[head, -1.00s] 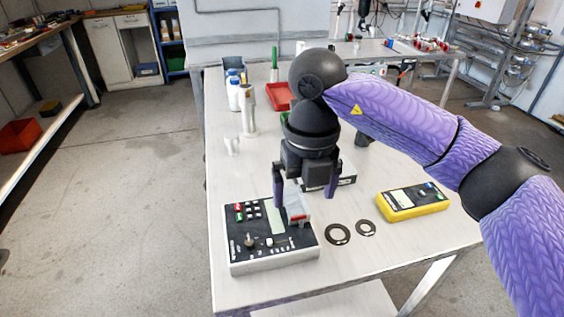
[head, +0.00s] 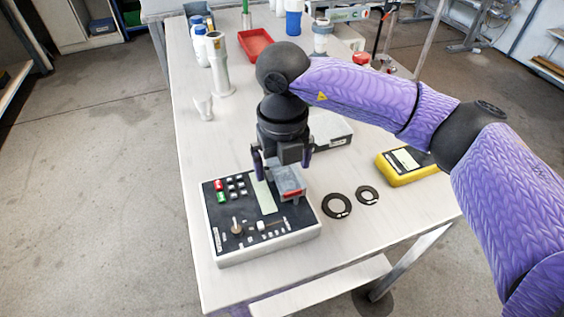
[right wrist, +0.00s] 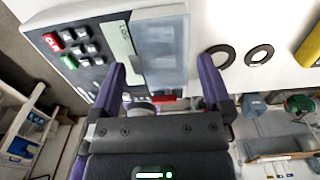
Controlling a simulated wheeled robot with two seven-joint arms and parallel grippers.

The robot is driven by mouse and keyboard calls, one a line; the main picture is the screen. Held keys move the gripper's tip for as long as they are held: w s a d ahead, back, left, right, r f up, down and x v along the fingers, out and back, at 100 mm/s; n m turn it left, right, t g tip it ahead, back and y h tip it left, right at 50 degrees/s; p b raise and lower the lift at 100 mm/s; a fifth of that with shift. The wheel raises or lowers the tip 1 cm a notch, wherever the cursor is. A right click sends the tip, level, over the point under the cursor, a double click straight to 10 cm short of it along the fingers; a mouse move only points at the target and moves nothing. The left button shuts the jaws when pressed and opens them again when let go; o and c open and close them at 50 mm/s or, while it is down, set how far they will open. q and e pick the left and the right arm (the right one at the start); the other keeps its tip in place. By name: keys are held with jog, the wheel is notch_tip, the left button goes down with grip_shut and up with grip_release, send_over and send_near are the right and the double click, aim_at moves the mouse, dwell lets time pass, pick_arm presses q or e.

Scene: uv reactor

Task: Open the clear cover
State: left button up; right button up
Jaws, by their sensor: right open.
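The control box (head: 262,244) lies on the near part of the table, with buttons, a screen and a lever. The clear cover (head: 287,175) is a see-through box over a red part at its right upper corner. It also shows in the right wrist view (right wrist: 162,45); whether it is lifted at all I cannot tell. My right gripper (head: 283,172) is open and low behind the cover, one finger to each side. In the right wrist view the right gripper (right wrist: 164,76) has the cover between and beyond its fingers; contact is unclear. My left gripper is out of view.
Two black rings (head: 336,206) (head: 367,195) lie right of the box, with a yellow meter (head: 402,178) beyond them. A grey box (head: 332,136) is behind the gripper. A white cylinder (head: 219,70) and a red tray (head: 255,45) stand farther back.

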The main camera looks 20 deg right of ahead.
jog(key=c, duration=1.1)
jog(key=shift+o, duration=0.2)
